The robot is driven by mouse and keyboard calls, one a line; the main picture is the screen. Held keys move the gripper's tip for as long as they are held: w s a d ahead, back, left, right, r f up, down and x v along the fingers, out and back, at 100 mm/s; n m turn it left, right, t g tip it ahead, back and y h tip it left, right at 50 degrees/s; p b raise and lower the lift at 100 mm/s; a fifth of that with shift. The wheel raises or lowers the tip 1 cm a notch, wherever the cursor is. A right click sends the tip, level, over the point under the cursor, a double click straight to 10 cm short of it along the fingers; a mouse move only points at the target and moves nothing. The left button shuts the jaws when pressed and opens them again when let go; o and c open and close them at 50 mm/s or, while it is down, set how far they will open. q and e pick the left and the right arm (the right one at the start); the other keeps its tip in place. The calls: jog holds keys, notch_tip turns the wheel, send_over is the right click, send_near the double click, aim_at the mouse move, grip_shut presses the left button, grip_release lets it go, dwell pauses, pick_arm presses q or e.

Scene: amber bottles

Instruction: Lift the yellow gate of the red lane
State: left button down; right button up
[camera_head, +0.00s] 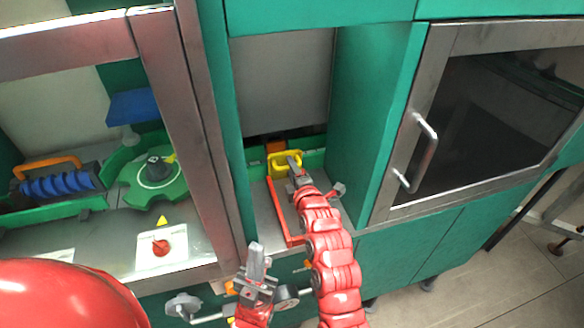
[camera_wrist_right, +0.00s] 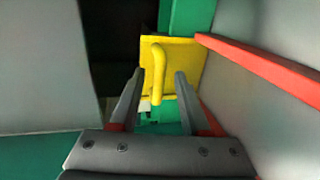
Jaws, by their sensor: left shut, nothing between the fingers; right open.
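The yellow gate (camera_head: 281,163) stands at the back of the red lane (camera_head: 281,212), inside the open bay between green walls. In the right wrist view the yellow gate (camera_wrist_right: 184,62) has a yellow loop handle (camera_wrist_right: 158,75) on its front. My right gripper (camera_head: 295,163) is open at the gate. In its wrist view the two fingers (camera_wrist_right: 158,88) stand to either side of the handle's lower part, and I cannot tell whether they touch it. A red rail (camera_wrist_right: 265,68) runs at the right there. My left gripper (camera_head: 257,254) is shut and empty, lower and in front of the bay.
A steel-framed glass door (camera_head: 433,140) with a handle is at the right. Green walls flank the bay closely.

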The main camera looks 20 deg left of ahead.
grip_shut()
dwell(1.4)
